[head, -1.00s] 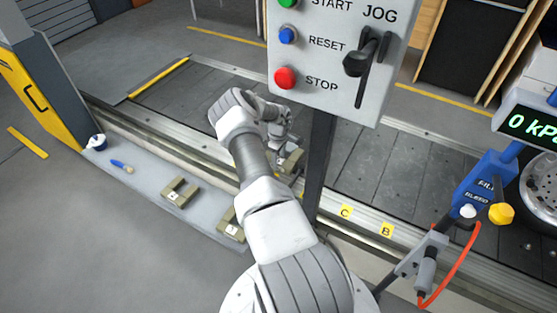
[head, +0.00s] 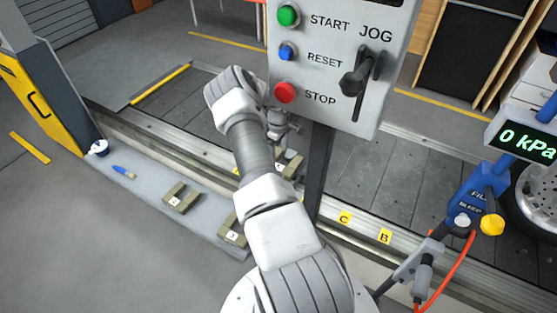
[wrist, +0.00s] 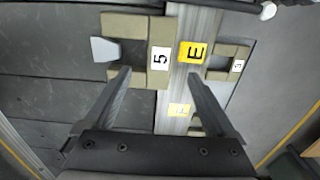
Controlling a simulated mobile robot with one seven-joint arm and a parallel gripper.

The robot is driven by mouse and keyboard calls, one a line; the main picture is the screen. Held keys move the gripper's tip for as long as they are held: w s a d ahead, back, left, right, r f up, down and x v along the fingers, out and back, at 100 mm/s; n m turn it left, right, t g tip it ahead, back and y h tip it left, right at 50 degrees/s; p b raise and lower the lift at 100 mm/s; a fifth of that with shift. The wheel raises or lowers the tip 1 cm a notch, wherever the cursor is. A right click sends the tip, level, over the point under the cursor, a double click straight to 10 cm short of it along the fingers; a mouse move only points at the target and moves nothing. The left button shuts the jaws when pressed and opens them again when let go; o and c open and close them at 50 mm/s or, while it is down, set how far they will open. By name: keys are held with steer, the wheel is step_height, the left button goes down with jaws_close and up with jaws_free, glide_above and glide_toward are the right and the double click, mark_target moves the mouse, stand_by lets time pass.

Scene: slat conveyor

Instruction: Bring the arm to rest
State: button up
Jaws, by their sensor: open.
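My arm reaches forward over the near rail of the conveyor, beside the control panel's post. My gripper (head: 284,128) is partly hidden by my wrist in the head view. In the wrist view my gripper (wrist: 159,76) shows two fingers spread apart, with nothing held between them. A tan notched block labelled 5 (wrist: 126,27) lies beyond the fingertips, beside the yellow E tag (wrist: 193,52). A light grey piece (wrist: 104,50) sits at that block's notch.
The control panel (head: 328,75) stands close to my arm. Tan blocks (head: 181,198), a blue brush (head: 122,172) and a small pot (head: 98,148) lie on the ledge. A vacuum gauge (head: 524,143) and red hose (head: 449,273) are at right.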

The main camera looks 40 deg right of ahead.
step_height(320, 180, up, 9)
steer(key=p, duration=0.1)
steer(key=shift+p, duration=0.3)
steer(key=shift+a, duration=0.1)
